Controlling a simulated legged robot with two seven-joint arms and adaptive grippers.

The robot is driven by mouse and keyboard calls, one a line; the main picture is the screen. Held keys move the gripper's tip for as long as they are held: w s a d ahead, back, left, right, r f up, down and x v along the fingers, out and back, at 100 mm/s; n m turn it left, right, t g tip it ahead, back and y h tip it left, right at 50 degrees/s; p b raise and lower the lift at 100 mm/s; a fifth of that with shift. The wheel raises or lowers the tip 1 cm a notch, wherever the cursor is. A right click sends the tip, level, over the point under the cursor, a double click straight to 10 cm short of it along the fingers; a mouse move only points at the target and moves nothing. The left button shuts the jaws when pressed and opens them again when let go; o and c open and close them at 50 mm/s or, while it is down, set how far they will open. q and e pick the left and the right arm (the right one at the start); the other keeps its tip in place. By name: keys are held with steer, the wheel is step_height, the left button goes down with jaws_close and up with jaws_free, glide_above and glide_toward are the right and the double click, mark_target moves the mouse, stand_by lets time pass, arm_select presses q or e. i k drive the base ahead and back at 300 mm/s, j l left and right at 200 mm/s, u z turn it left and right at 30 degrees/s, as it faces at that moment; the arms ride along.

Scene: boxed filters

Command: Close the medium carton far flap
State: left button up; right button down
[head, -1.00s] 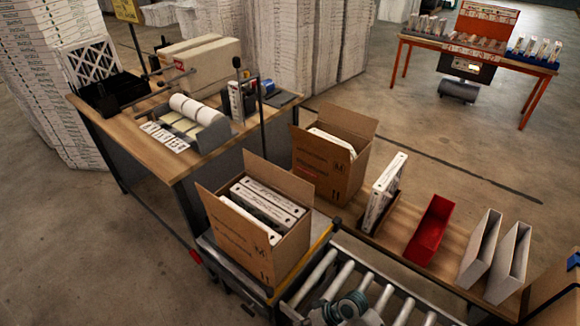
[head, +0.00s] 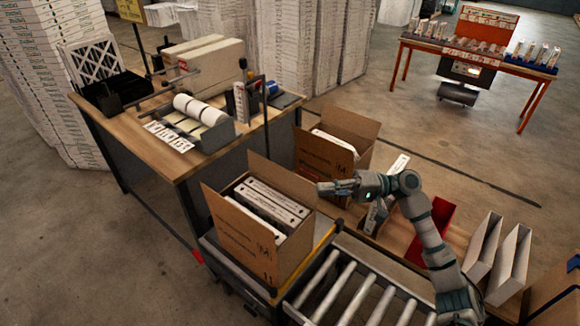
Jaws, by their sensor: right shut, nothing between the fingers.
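A brown cardboard carton (head: 240,244) marked M stands open on the cart at the end of the roller conveyor. Several white boxed filters (head: 270,200) stand inside it. Its far flap (head: 280,179) stands up along the back edge. My right gripper (head: 323,188) is shut and empty, just right of the far flap's right end, pointing left. I cannot tell whether it touches the flap. My left gripper is not in view.
A second open carton (head: 326,158) stands behind, on the wooden bench. A packing table (head: 145,150) stands at the left. The conveyor rollers (head: 345,290) are bare.

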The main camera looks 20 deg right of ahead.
mark_target(301, 187)
steer(key=i+l, duration=0.3)
steer(key=i, duration=0.15)
steer(key=i+l, duration=0.35)
steer(key=i, duration=0.1)
